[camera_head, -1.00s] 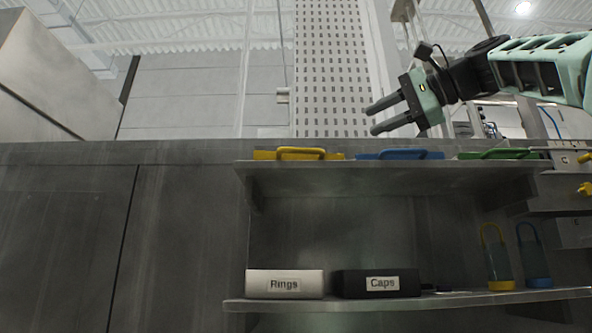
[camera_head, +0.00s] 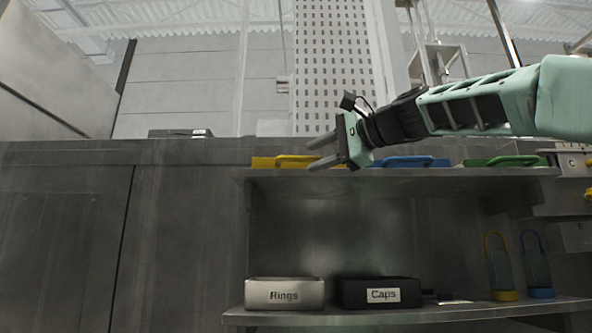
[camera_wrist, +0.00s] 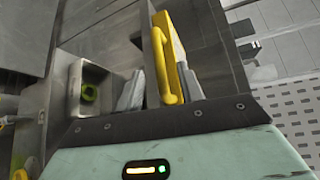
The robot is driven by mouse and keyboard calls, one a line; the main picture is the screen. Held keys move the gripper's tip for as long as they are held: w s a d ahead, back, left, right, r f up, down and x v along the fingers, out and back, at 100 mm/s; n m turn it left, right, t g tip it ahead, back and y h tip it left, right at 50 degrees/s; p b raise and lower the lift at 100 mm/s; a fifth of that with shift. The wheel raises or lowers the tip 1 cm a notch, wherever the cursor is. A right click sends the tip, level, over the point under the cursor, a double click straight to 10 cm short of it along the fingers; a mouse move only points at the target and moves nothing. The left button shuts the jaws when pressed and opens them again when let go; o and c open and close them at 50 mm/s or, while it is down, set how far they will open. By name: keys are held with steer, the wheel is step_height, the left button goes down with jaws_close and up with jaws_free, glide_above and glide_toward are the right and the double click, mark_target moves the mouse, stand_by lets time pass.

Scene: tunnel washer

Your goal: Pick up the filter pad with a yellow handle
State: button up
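The filter pad with a yellow handle (camera_head: 265,163) lies on the upper shelf at the left end of a row of pads. My gripper (camera_head: 318,152) is open and reaches in from the right, close to the right end of this pad. In the wrist view, the yellow handle (camera_wrist: 166,62) shows between the two fingers of my gripper (camera_wrist: 161,88), with a visible gap on the left side. I cannot tell whether either finger touches the handle.
Pads with a blue handle (camera_head: 412,161) and a green handle (camera_head: 505,161) lie to the right on the same shelf (camera_head: 400,185).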

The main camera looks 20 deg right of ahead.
steer(key=shift+p+x, duration=0.35)
steer(key=shift+x, duration=0.75)
jaws_close()
